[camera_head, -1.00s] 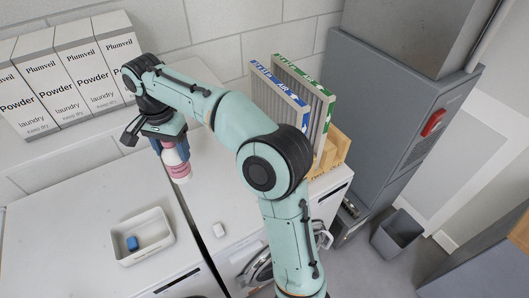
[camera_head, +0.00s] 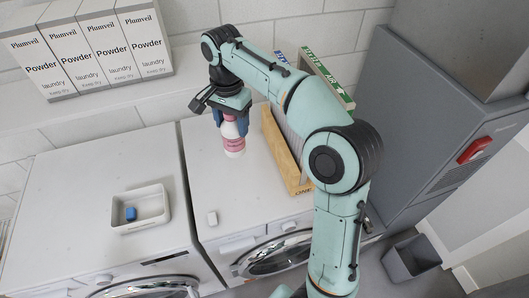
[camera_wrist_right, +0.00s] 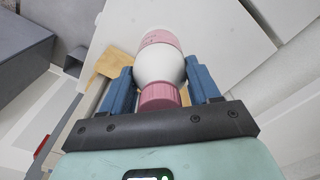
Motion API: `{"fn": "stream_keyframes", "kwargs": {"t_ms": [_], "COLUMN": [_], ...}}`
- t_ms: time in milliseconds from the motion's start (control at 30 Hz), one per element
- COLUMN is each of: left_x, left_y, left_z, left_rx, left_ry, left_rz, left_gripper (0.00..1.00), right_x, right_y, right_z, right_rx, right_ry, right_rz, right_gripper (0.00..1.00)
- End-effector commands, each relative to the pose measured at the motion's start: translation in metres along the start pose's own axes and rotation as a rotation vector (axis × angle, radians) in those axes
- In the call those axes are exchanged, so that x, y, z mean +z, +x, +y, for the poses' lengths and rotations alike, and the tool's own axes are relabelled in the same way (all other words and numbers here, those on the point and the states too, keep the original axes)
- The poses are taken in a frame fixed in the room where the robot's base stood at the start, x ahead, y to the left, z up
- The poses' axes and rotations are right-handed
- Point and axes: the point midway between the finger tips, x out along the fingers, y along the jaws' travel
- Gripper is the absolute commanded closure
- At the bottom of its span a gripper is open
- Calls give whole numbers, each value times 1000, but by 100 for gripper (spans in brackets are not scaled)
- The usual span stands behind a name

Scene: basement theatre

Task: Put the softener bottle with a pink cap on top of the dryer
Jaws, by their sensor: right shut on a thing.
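The softener bottle (camera_head: 234,143), white and pink, hangs upright, cap up, from my right gripper (camera_head: 233,117). In the right wrist view its pink cap (camera_wrist_right: 158,96) sits between the blue fingers of the right gripper (camera_wrist_right: 158,85), which are shut on the bottle. The bottle is over the rear part of the right-hand white machine (camera_head: 222,180); whether its base touches the top is unclear. A second white machine (camera_head: 90,190) stands to its left. Both have round front doors, and I cannot tell from their look which is the dryer. My left gripper is out of view.
A white tray (camera_head: 160,220) with a blue item (camera_head: 130,214) sits on the left machine. A wooden rack (camera_head: 270,135) with filters stands right of the bottle. Powder boxes (camera_head: 90,50) line the back shelf.

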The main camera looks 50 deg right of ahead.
Motion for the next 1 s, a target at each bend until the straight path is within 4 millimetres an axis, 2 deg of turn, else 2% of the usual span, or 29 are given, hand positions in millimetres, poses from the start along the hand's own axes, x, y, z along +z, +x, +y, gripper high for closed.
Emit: {"fn": "stream_keyframes", "kwargs": {"t_ms": [233,500,600,767,1000], "left_x": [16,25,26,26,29], "left_y": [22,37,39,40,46], "left_z": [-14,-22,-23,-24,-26], "left_rx": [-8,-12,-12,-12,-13], "left_ry": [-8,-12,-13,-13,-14], "left_rz": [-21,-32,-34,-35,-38], "left_gripper": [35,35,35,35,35], "right_x": [1,1,1,0,1], "right_y": [63,130,145,156,191], "right_z": [4,3,3,2,3], "right_rx": [10,7,4,2,4], "right_ry": [0,0,0,0,0], "right_rz": [-4,-3,-2,-1,-3], "right_gripper": [98,98,98,98,98]}}
